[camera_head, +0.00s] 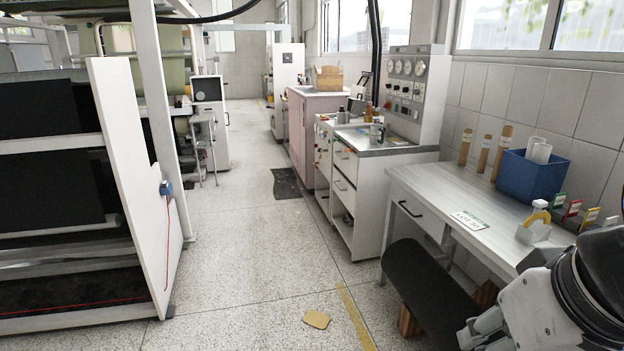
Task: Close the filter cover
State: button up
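I cannot pick out a filter cover for certain in the head view. My arm enters at the lower right corner, and my gripper (478,330) is partly in view near the bottom edge, in front of the dark roll under the bench. Its fingertips are not clear, so I cannot tell whether it is open or shut. I see nothing clearly held in it.
A bench (412,186) with a blue bin (527,178) stands at right, a dark roll (430,290) beneath it. A control panel (415,85) rises behind a sink cabinet. A white rack (130,170) stands left. The middle floor is mostly clear, with a tan piece (316,319).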

aim_at(355, 107)
jog(key=i+u, duration=0.25)
jog(key=i, duration=2.6)
jog(key=i+j+z, duration=0.1)
jog(key=i, duration=0.85)
jog(key=i+j+z, duration=0.15)
jog(key=i+z, duration=0.2)
jog(key=i, duration=0.15)
jog(key=i+j+z, duration=0.35)
jog(key=i, duration=0.15)
jog(key=i+j, duration=0.35)
jog(key=i+j+z, duration=0.1)
jog(key=i+j, duration=0.25)
jog(key=j, duration=0.2)
jog(key=i+j+z, duration=0.1)
jog(key=i+j, duration=0.25)
jog(key=j, duration=0.15)
jog(key=i+j, duration=0.3)
jog(key=j, duration=0.2)
